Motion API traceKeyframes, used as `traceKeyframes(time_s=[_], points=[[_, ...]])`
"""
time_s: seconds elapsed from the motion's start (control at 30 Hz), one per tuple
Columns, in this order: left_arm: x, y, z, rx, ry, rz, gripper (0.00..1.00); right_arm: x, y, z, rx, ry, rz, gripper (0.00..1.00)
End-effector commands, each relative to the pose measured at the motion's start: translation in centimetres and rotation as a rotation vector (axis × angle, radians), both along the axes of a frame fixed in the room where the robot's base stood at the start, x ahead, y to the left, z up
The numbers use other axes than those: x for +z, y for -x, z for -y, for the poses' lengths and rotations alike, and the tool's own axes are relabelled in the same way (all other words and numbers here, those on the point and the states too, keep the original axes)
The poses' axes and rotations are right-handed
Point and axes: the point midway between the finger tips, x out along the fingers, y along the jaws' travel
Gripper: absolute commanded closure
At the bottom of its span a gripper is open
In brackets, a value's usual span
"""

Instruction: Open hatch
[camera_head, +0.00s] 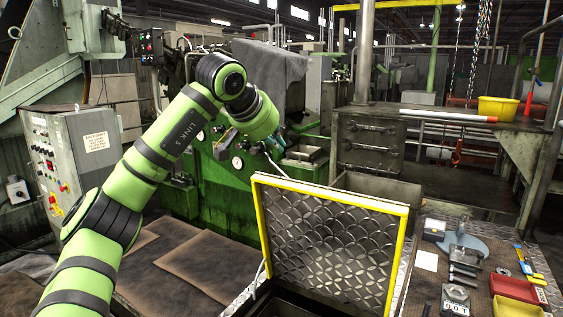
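The hatch lid (325,240) is a diamond-plate metal panel with a yellow edge. It stands raised, tilted up from a dark opening (290,303) at the bottom centre. My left arm comes in from the lower left and bends at the top. My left gripper (272,150) is at its end, above and behind the lid's top left corner, and looks apart from the lid. It is small and dark against the green machine, so its fingers cannot be made out clearly. My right gripper is not in view.
A green machine (215,185) stands behind the lid. A grey control cabinet (75,150) is at the left. A bench at the right carries tools, a red bin (515,290) and small metal parts. A yellow tub (497,108) sits on a metal table further back.

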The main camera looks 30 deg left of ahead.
Motion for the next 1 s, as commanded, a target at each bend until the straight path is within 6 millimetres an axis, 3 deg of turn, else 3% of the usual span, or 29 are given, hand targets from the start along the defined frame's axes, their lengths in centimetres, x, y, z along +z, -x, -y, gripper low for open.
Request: traceKeyframes(time_s=[0.53, 0.8, 1.0], points=[[-6.3, -7.4, -0.4, 0.001, 0.002, -0.007, 1.00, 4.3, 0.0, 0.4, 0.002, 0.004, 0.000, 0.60], [-6.8, -4.4, -0.3, 0.001, 0.000, -0.002, 1.00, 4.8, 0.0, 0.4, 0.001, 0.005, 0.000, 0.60], [-7.0, -3.3, -0.2, 0.001, 0.002, -0.002, 1.00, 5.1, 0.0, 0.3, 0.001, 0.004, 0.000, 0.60]])
